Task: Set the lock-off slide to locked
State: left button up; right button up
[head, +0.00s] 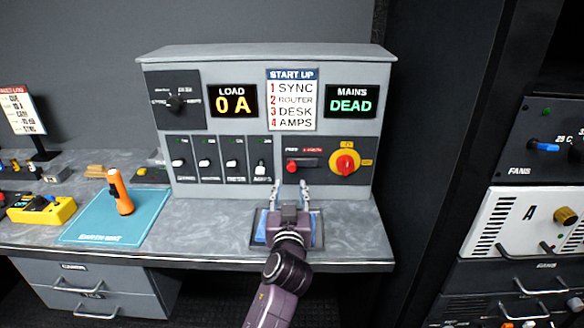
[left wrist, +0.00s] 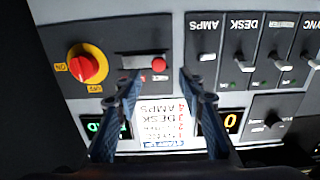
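The lock-off slide (head: 292,166) is a red knob in a dark slot on the lower right of the grey power panel. The knob stands at the left end of its slot in the head view. In the wrist view, which is upside down, the red knob (left wrist: 159,65) is at the slot's right end. Small labels sit above the slot; I cannot read them surely. My left gripper (head: 291,188) is open and empty just in front of and below the slide. In the wrist view its fingertips (left wrist: 160,80) stand apart on either side of the knob. My right gripper is not in view.
A red rotary switch (head: 345,163) on a yellow plate is just right of the slide. Several toggle switches (head: 207,163) are to its left. The displays read LOAD 0 A (head: 233,101) and MAINS DEAD (head: 351,102). An orange tool (head: 121,193) stands on a blue mat (head: 90,230).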

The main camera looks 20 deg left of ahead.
aim_at(292, 168)
pick_arm(q)
jog(key=x, duration=0.4)
jog(key=p+x, duration=0.1)
jog(key=x, duration=0.2)
jog(key=shift+w+d+r, duration=0.1)
jog(key=shift+d+r, duration=0.05)
jog(key=shift+r, duration=0.2)
jog(key=shift+w, duration=0.3)
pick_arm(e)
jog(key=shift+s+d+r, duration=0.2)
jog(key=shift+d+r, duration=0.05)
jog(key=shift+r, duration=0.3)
pick_arm(q)
jog(key=shift+c, duration=0.3)
grip_shut()
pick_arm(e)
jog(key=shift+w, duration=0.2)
